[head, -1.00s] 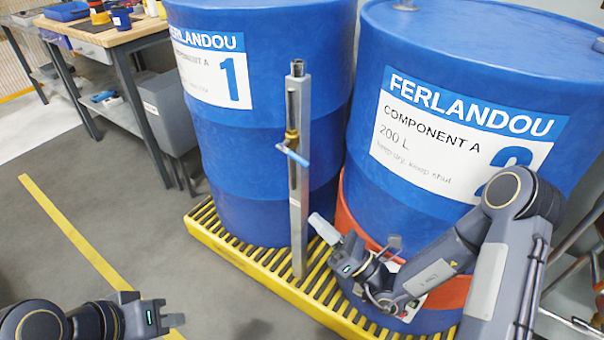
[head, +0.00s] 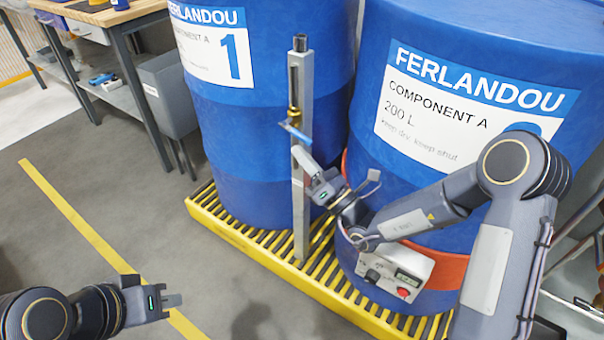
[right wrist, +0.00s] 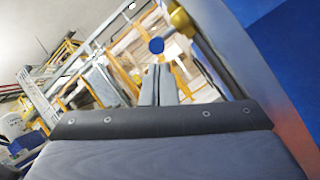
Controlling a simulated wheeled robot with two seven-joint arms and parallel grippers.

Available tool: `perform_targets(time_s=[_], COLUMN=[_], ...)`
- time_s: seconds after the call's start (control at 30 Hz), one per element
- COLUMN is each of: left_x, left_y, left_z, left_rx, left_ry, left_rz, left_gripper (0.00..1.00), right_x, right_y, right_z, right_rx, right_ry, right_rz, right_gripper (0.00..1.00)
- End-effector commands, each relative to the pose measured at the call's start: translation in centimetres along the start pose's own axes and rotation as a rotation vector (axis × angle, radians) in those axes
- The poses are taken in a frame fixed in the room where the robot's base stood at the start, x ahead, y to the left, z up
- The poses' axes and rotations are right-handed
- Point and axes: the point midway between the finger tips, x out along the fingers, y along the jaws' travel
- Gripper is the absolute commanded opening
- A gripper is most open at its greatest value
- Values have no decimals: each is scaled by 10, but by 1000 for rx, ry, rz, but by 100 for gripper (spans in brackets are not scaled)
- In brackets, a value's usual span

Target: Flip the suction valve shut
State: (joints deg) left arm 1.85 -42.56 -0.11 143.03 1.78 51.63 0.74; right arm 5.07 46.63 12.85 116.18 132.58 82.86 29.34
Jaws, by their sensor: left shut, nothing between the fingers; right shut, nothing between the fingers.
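The suction valve (head: 294,113) is a brass body on a grey upright post (head: 300,200) in front of the blue drums. Its blue lever (head: 295,131) sticks out across the post, slanting slightly down to the right. My right gripper (head: 299,153) is shut and empty, its tips just below the lever; I cannot tell whether they touch it. In the right wrist view, the lever's round blue end (right wrist: 156,45) shows just beyond the shut fingertips (right wrist: 160,72), with the brass body (right wrist: 181,20) to the right. My left gripper (head: 176,302) is shut and empty at lower left.
Drum 1 (head: 245,140) and drum 2 (head: 420,50) stand close behind the post on a yellow slatted pallet (head: 250,255). A control box (head: 395,270) with a red button sits by drum 2's orange band. A workbench (head: 110,15) stands at upper left. The left floor is clear.

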Motion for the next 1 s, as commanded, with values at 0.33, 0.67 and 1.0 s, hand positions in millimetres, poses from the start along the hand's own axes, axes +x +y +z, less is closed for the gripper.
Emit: perform_targets(time_s=[0.33,0.67,1.0], left_x=[1,-26,-78], left_y=[0,12,36], left_z=[0,-13,-40], left_rx=[0,0,0], left_ry=[0,0,0], left_rz=[0,0,0], left_gripper=[0,0,0], right_x=[2,5,6], right_y=[0,8,15], right_z=[7,18,29], right_rx=[0,-8,-33], right_ry=[1,50,201], right_rz=[0,-34,-131], right_gripper=[0,0,0])
